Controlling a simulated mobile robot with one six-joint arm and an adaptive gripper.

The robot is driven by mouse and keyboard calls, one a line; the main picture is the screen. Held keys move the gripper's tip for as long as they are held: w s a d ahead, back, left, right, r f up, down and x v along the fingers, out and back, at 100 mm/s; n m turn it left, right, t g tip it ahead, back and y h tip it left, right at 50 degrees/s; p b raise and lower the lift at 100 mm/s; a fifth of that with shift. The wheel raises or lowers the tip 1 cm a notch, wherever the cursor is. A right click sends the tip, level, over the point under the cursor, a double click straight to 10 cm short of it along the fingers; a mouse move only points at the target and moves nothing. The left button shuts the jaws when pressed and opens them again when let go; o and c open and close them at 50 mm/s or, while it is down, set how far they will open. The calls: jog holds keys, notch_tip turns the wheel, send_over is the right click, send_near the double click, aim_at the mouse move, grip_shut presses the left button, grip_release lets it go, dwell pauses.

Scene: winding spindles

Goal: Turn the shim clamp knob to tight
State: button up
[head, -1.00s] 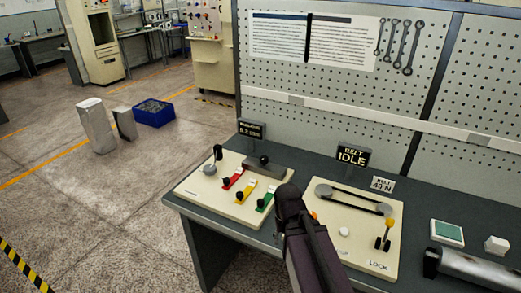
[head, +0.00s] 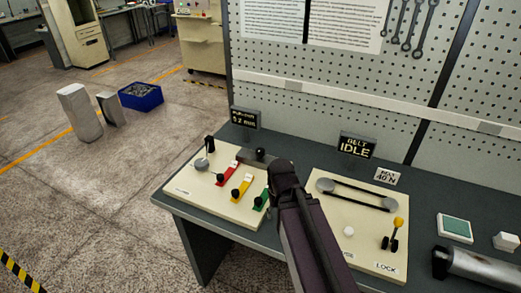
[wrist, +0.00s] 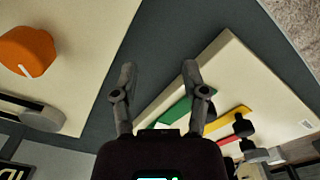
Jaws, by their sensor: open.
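The left cream panel (head: 228,211) carries red (head: 227,172), yellow (head: 240,188) and green (head: 262,199) strips with black knobs. A black-handled lever (head: 209,144) stands at its back left, and a grey block with a black round knob (head: 262,154) at its back right. Which of these is the shim clamp knob, I cannot tell; its label is unreadable. My gripper (head: 284,170) is over the bench beside this panel's right side. In the wrist view, my open gripper (wrist: 159,72) is empty above the dark gap between panels, near the green strip (wrist: 178,113).
The right panel (head: 325,221) has a belt on two pulleys, a yellow-topped lever (head: 398,224) and an orange knob (wrist: 27,51), which my arm hides in the head view. Two signs (head: 244,118) (head: 357,145) stand behind the panels. A pegboard (head: 290,92) closes the back.

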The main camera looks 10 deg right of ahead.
aim_at(260, 150)
jog(key=o, duration=0.5)
jog(key=shift+w, duration=0.15)
jog(key=shift+c, duration=0.2)
jog(key=w+r+n+p, duration=0.3)
jog(key=w+r+p, duration=0.2)
jog(key=w, duration=0.4)
jog(key=w+r+n+p, duration=0.4)
jog(key=w+r+p, duration=0.2)
jog(key=w, duration=0.4)
jog(key=w+r+n+p, duration=0.4)
jog(key=w+r+p, duration=0.2)
jog(key=w, duration=0.4)
jog(key=shift+a+f, duration=0.1)
jog(key=shift+f, duration=0.1)
notch_tip(260, 150, down, 14)
jog(key=b, duration=1.3)
jog(key=shift+r+b, duration=0.25)
jog(key=shift+b, duration=0.15)
jog(key=shift+c, duration=0.2)
jog(key=c, duration=1.1)
